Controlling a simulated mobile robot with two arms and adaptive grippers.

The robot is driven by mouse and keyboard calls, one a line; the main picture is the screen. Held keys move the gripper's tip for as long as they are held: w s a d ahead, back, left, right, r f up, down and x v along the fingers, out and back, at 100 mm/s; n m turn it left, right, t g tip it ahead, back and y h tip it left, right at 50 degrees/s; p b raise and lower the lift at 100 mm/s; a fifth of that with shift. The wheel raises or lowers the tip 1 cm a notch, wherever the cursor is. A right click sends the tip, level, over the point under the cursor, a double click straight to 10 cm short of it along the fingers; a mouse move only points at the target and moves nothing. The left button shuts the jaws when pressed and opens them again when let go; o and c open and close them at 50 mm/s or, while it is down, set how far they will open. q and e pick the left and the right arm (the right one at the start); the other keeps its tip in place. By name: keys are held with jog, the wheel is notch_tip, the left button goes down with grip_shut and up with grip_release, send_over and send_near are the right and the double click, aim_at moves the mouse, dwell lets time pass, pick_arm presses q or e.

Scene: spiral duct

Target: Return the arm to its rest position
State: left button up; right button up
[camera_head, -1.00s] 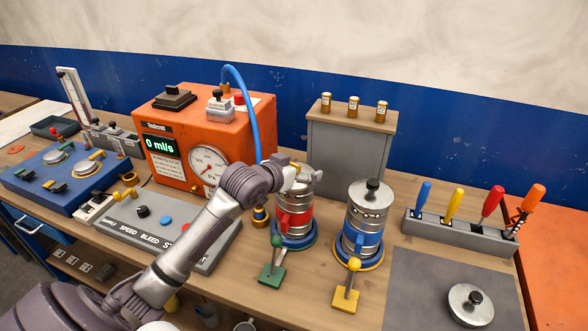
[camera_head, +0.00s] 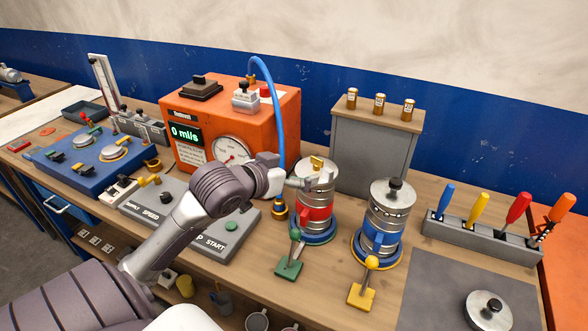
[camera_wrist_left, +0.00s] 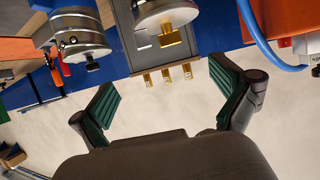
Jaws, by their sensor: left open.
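My left arm comes in from the lower left of the head view. Its gripper (camera_head: 302,183) is beside the left edge of the canister with the red band (camera_head: 314,205), overlapping it in the picture. In the left wrist view, the gripper's green-padded fingers (camera_wrist_left: 166,100) are spread wide with nothing between them. That view looks upside down, with a steel canister bearing a gold fitting (camera_wrist_left: 168,36) at the top, past the fingertips. My right gripper is not in view.
A canister with a blue band (camera_head: 378,225) stands to the right. An orange flow meter (camera_head: 260,125) with a blue hose (camera_head: 280,110) stands behind the arm. A control panel (camera_head: 150,208) lies under the arm. A grey cabinet (camera_head: 372,155) and screwdriver rack (camera_head: 480,238) are at the back.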

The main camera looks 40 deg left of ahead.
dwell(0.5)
pick_arm(q)
jog(key=s+d+f+g, duration=0.2)
jog(key=s+d+f, duration=0.15)
jog(key=f, duration=0.35)
jog(key=s+d+f+g, duration=0.2)
jog(key=s+d+f, duration=0.15)
jog(key=f, duration=0.35)
jog(key=s+d+f+m+g, duration=0.1)
jog(key=s+d+f+g, duration=0.3)
jog(key=s, duration=0.4)
jog(key=s+d+f+m+g, duration=0.1)
jog(key=s+d+f+g, duration=0.1)
jog(key=s+d+f, duration=0.45)
jog(key=s+a+f+g+b, duration=0.1)
jog(key=s+f+b, duration=0.1)
jog(key=f, duration=1.3)
jog(key=s+a+f+b, duration=0.1)
jog(key=f+b, duration=0.2)
jog(key=f, duration=1.2)
jog(key=s+a+f+g+b, duration=0.1)
jog(key=s+a+f+b, duration=0.1)
jog(key=s+f, duration=1.4)
notch_tip(320, 180, down, 3)
jog(key=shift+s+a+g+b, duration=0.3)
jog(key=shift+s+a+b, duration=0.1)
jog(key=shift+a, duration=0.15)
jog(key=shift+w, duration=0.1)
